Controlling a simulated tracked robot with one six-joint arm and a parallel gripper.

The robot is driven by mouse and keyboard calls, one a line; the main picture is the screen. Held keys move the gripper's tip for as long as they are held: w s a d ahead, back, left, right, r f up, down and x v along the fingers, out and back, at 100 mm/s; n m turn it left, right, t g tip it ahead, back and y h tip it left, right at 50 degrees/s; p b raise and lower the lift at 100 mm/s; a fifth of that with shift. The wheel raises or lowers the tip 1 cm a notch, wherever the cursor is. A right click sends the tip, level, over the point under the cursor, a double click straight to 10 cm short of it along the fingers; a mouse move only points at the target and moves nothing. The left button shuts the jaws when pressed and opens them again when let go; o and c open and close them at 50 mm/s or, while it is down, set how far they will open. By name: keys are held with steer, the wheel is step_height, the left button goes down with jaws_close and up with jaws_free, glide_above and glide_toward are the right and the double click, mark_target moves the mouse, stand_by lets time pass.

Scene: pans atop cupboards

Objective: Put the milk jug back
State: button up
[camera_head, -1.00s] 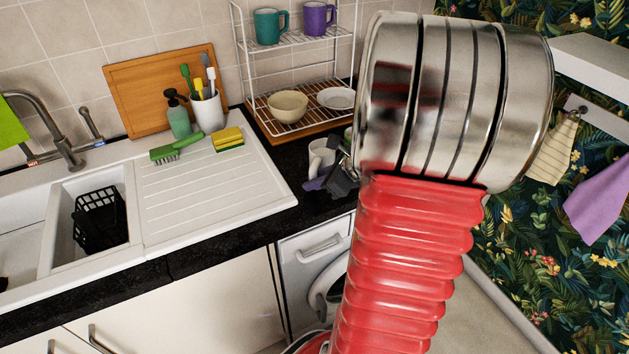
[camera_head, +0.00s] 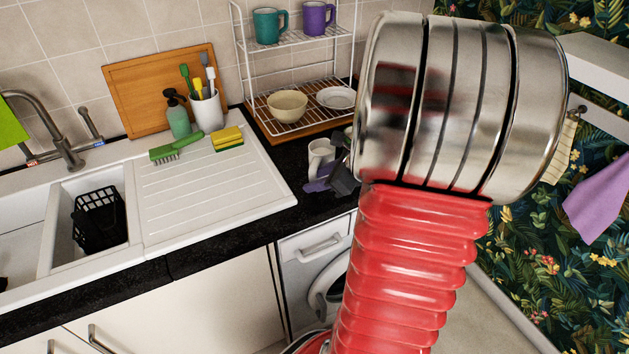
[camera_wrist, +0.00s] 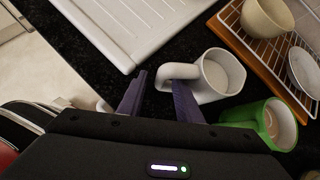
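The white milk jug (camera_head: 321,152) stands upright on the black worktop, right of the sink's draining board. In the wrist view the jug (camera_wrist: 222,76) has its handle towards my gripper (camera_wrist: 158,100). The gripper's two purple fingers are apart, with the handle showing between or just beyond their tips. I cannot tell whether either finger touches the jug. In the head view my gripper (camera_head: 328,180) is low in front of the jug, partly hidden by my arm.
A wire rack (camera_head: 300,121) behind holds a bowl (camera_head: 287,105), a small plate (camera_head: 337,97) and two mugs above. The draining board (camera_head: 210,195) is mostly clear.

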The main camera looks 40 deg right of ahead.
steer(key=v, duration=1)
steer(key=shift+s+r, duration=0.15)
steer(key=shift+s, duration=0.1)
steer(key=shift+a, duration=0.1)
stand_by(0.3)
